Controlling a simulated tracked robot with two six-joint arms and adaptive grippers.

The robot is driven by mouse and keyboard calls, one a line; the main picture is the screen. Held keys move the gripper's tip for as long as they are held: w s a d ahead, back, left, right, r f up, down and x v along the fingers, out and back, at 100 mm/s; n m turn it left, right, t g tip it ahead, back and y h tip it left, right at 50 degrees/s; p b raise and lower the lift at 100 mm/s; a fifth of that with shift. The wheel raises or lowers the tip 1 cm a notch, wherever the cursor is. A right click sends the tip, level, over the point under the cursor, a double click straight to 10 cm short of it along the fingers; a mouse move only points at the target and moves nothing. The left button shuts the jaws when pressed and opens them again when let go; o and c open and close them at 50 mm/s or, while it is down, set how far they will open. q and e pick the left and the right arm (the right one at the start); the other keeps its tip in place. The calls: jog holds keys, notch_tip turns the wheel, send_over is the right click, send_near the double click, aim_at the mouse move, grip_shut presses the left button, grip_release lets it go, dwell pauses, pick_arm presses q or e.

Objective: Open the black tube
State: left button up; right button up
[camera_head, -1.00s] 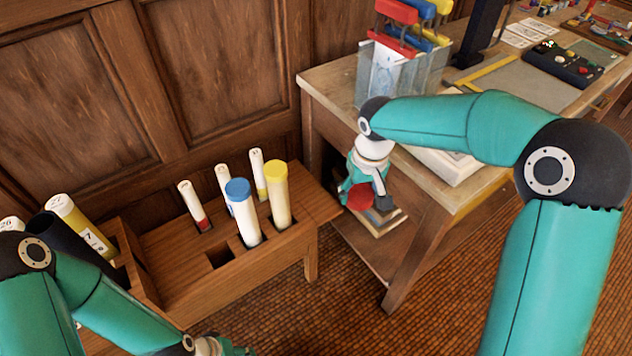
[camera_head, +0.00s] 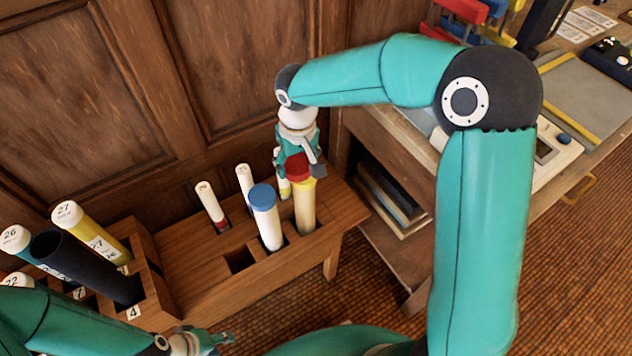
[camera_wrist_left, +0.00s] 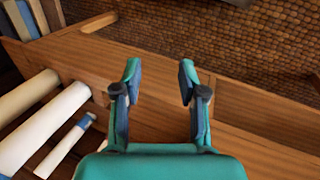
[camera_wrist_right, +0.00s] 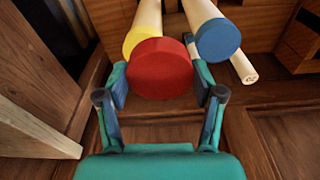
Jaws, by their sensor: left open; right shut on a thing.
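The black tube (camera_head: 90,267) leans in the left wooden rack in the head view. Its dark round upper end faces up and left; I cannot tell whether it is a cap or an opening. My right gripper (camera_head: 299,166) is shut on a red cap (camera_head: 297,173), right over the upper end of a yellow-topped cream tube (camera_head: 305,207). The right wrist view shows the red cap (camera_wrist_right: 159,70) between the fingers, overlapping that tube; I cannot tell whether they touch. My left gripper (camera_head: 222,339) is open and empty near the rack's front; the left wrist view shows its parted fingers (camera_wrist_left: 159,78).
A blue-capped tube (camera_head: 265,217) stands beside the yellow-topped one in the wooden stand (camera_head: 190,265), with an empty square slot (camera_head: 240,261). Thinner white tubes (camera_head: 212,207) stand behind. A numbered yellow tube (camera_head: 92,230) leans beside the black tube. A workbench stands right.

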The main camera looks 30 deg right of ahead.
jog(key=shift+w+a, duration=0.1)
jog(key=shift+w, duration=0.1)
